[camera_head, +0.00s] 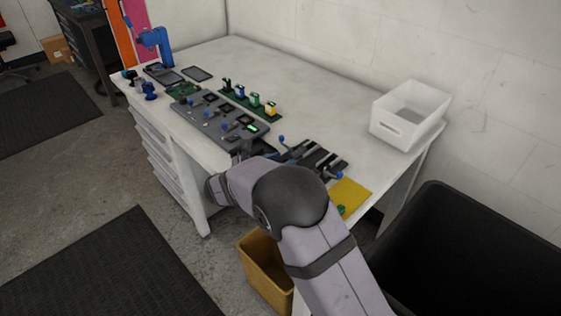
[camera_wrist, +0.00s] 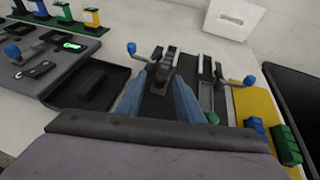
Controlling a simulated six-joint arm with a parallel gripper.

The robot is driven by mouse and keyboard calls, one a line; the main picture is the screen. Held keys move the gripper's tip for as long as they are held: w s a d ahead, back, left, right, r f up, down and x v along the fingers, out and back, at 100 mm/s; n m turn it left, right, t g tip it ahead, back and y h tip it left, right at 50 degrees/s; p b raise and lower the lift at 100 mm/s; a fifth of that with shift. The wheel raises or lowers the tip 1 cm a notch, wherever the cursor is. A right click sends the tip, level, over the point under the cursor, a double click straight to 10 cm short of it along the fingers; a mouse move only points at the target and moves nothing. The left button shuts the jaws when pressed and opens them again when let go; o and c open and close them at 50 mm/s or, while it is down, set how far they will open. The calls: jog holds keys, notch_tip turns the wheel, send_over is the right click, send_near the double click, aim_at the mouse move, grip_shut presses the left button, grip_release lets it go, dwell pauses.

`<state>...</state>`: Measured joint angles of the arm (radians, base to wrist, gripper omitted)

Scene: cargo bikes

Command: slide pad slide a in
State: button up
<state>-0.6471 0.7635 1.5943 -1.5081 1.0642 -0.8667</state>
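In the wrist view, a dark slide fixture with two rails lies in front of me. The left rail carries a dark clamp-like block (camera_wrist: 165,62), and a lever with a blue ball knob (camera_wrist: 131,47) stands on its left. The right rail (camera_wrist: 206,80) is grey, with another blue-knobbed lever (camera_wrist: 249,80) at its right and a green knob (camera_wrist: 212,118) near its front end. My gripper (camera_wrist: 158,92) is open; its two blue-grey fingers stand apart on either side of the left rail, with nothing visibly held. In the head view the fixture (camera_head: 318,157) shows beyond my arm, which hides my fingertips. Which part is slide a, I cannot tell.
A black tray (camera_wrist: 60,92) and a grey panel with switches (camera_head: 222,122) lie left of the fixture. A yellow pad (camera_head: 348,194) with green and blue pieces lies right. A white bin (camera_head: 408,116) stands behind. Bare white tabletop (camera_head: 320,95) lies toward the wall.

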jog(key=shift+b+v, duration=0.4)
jog(key=shift+v, duration=3.25)
